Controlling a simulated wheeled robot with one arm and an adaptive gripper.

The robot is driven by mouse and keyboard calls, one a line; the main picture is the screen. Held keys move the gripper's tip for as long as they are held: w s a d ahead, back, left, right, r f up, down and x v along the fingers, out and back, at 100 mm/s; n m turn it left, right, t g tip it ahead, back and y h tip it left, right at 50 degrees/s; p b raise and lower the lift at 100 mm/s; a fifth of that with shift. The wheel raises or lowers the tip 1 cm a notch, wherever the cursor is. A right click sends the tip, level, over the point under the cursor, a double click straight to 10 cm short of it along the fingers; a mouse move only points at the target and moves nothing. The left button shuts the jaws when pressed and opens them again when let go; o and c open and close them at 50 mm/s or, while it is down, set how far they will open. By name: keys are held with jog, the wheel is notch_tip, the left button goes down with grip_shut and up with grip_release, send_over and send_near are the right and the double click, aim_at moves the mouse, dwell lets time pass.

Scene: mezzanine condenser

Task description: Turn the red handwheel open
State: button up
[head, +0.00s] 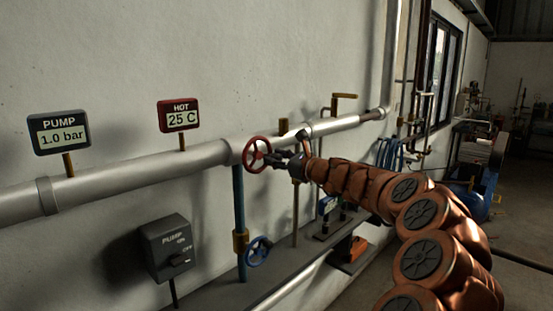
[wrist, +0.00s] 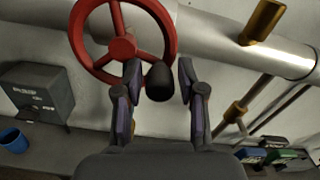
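The red handwheel (head: 257,153) is mounted on the silver pipe in the middle of the head view. In the wrist view the red handwheel (wrist: 122,46) shows large at the top, with its rim and spokes visible and its upper edge cut off. My gripper (head: 275,160) is right at the wheel's right side. In the wrist view my gripper (wrist: 159,80) has its two fingers apart, at the wheel's lower right rim. A dark rounded knob (wrist: 158,82) sits between the fingers. I cannot tell whether the fingers touch it.
A pump switch box (head: 167,248) and a blue handwheel (head: 258,251) are below the pipe (head: 140,172). Signs read PUMP 1.0 bar (head: 60,132) and HOT 25 C (head: 178,116). A yellow-handled valve (head: 343,97) is further along.

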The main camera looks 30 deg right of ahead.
grip_shut()
